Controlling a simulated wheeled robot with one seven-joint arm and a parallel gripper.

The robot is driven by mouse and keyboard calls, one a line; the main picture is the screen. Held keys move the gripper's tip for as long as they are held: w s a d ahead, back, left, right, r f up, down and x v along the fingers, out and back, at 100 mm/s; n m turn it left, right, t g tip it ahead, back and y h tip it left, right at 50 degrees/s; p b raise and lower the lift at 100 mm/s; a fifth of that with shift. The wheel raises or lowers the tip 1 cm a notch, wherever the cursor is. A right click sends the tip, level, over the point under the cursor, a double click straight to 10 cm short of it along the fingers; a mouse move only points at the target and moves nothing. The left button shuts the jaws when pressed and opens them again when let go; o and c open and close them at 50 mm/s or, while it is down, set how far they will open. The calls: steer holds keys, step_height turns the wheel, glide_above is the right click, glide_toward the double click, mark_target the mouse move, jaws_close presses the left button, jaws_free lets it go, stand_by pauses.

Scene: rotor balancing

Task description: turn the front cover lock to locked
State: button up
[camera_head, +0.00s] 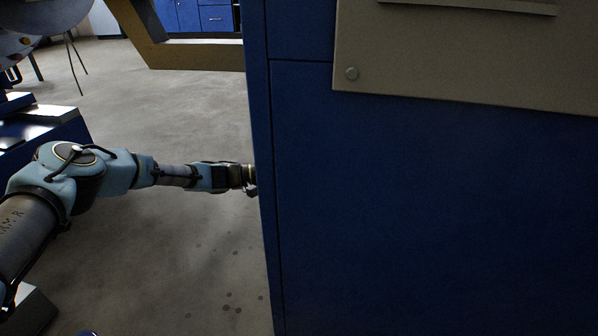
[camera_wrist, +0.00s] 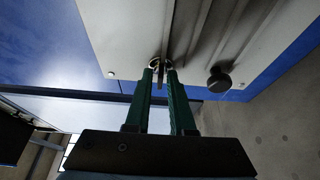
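In the wrist view, a pale cover panel (camera_wrist: 120,35) fills the top, with raised ribs. My gripper (camera_wrist: 160,72) points at its lower edge, with two green fingers. Between the fingertips is a small round metal fitting with a thin upright tab (camera_wrist: 160,72), which looks like the cover lock. The fingers stand on either side of the tab with a narrow gap; I cannot tell whether they touch it. The lock's marking is not readable. In the head view, my arm reaches right to the blue cabinet's (camera_head: 430,220) left edge, which hides the fingertips.
A dark round knob (camera_wrist: 218,80) sticks out right of the fingers. A small round screw head (camera_wrist: 111,75) sits on the panel's left corner. In the head view, a beige panel (camera_head: 460,60) is on the blue cabinet. Open concrete floor (camera_head: 180,240) lies left of the cabinet.

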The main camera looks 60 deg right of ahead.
jaws_close()
steer(key=shift+r+p, duration=0.1)
steer(key=shift+p, duration=0.2)
steer(key=shift+d+r+n+t+y+b, duration=0.15)
steer(key=shift+n+y, duration=1.1)
steer(key=shift+n, duration=1)
steer(key=shift+f+n+t+y+b, duration=0.1)
steer(key=shift+n+y, duration=1.2)
steer(key=shift+n, duration=0.9)
steer(key=shift+d+r+n+t+y+b, duration=0.15)
steer(key=shift+n+y, duration=1.1)
steer(key=shift+n, duration=1)
steer(key=shift+a, duration=0.1)
